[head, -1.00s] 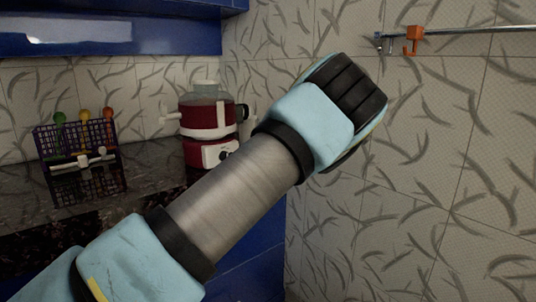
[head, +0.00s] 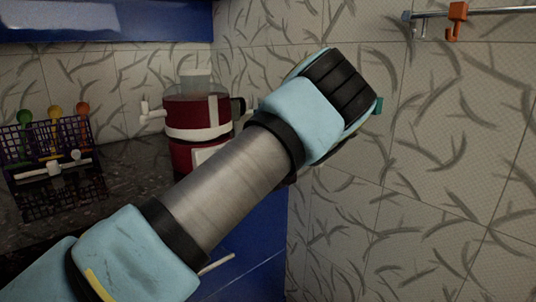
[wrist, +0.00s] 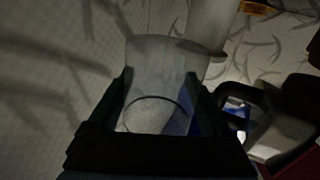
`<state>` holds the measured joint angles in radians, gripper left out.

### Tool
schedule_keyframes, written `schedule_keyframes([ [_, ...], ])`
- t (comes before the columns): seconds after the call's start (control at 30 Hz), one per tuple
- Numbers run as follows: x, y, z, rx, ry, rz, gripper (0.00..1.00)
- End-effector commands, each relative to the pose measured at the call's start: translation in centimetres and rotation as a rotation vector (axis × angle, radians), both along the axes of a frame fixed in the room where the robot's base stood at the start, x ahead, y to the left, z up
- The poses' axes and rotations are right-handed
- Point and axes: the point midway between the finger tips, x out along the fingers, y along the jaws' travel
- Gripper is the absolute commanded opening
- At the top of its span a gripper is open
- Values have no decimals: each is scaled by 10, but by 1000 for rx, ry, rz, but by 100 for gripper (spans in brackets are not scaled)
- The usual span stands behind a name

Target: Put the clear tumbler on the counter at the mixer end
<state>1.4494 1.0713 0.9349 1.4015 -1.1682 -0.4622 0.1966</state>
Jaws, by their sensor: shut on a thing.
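The clear tumbler (wrist: 160,62) is between the two dark fingers of my gripper (wrist: 159,84) in the wrist view, its round rim or base showing as a dark curve low between them. In the head view my arm hides the tumbler and the fingers. The dark stone counter (head: 132,172) is at the left of the head view. The red mixer (head: 195,108), with a white band and a clear top, stands at its right end by the corner, partly behind my arm. Part of it seems to show at the wrist view's right edge.
A purple wire rack (head: 45,170) with colourful-handled utensils stands on the counter at left. Bare counter lies between rack and mixer. A blue cabinet (head: 255,235) is below, a blue upper cabinet (head: 100,25) above. A rail with an orange hook (head: 456,20) is on the tiled wall.

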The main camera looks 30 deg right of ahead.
Motion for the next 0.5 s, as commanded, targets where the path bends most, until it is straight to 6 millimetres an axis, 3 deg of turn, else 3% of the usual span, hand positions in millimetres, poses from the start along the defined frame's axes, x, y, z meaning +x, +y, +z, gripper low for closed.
schedule_keyframes([
  [0.13, 0, 0, -7, 1, 0, 1, 16],
  [0.3, 0, 0, -35, 5, 0, 0, 16],
  [0.5, 0, 0, -52, 1, -1, 0, 16],
])
